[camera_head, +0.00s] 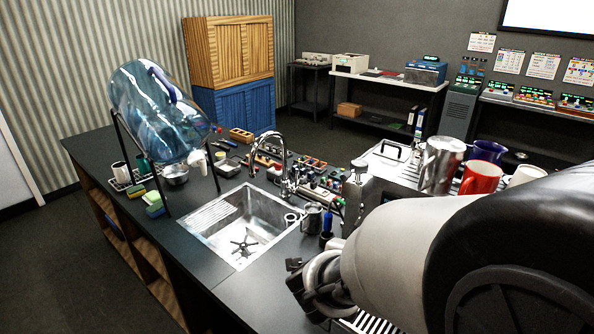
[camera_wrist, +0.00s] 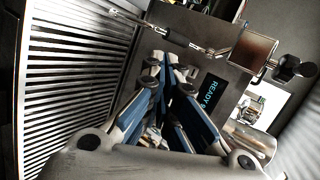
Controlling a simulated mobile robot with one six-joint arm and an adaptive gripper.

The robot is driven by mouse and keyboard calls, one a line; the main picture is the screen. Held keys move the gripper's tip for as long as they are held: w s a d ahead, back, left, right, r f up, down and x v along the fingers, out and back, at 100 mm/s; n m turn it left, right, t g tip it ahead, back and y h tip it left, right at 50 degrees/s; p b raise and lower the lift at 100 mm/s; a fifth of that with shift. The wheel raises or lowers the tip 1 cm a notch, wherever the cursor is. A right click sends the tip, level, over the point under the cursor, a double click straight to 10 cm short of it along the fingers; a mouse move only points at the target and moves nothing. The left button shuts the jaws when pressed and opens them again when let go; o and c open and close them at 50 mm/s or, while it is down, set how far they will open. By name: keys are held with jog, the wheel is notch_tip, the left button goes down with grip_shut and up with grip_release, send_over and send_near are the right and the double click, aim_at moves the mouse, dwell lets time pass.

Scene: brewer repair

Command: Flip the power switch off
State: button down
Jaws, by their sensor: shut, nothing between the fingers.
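The brewer (camera_head: 368,190) stands on the counter at the right of the head view, with its lower front hidden behind my arm. In the wrist view the brewer's grey front (camera_wrist: 205,65) shows a dark display (camera_wrist: 211,92) with lit letters reading READY. I cannot make out a power switch in either view; the fingers may cover it. My gripper (camera_wrist: 163,58) is shut and empty, its blue-sided fingers pointing at the brewer's front, left of the display. I cannot tell whether the tips touch it. In the head view my arm hides most of the gripper.
A slatted drip grate (camera_wrist: 75,75) lies left of the fingers. A thin metal wand (camera_wrist: 165,32) crosses above the tips, and a black knob (camera_wrist: 287,69) sticks out at right. A sink (camera_head: 240,228), a faucet (camera_head: 287,165) and a red mug (camera_head: 480,178) share the counter.

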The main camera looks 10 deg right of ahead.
jog(key=d+m+h, duration=0.1)
jog(key=s+d+f+m+g+h, duration=0.1)
jog(key=s+d+m, duration=0.1)
jog(key=d, duration=0.1)
jog(key=shift+s+f+g+h, duration=0.25)
jog(key=shift+f+g+h, duration=0.15)
jog(key=b+x, duration=0.4)
jog(key=x, duration=0.9)
jog(key=shift+a+f, duration=0.1)
jog(key=shift+w+d+f, duration=0.15)
jog(key=shift+w+d, duration=0.2)
jog(key=shift+f, duration=0.1)
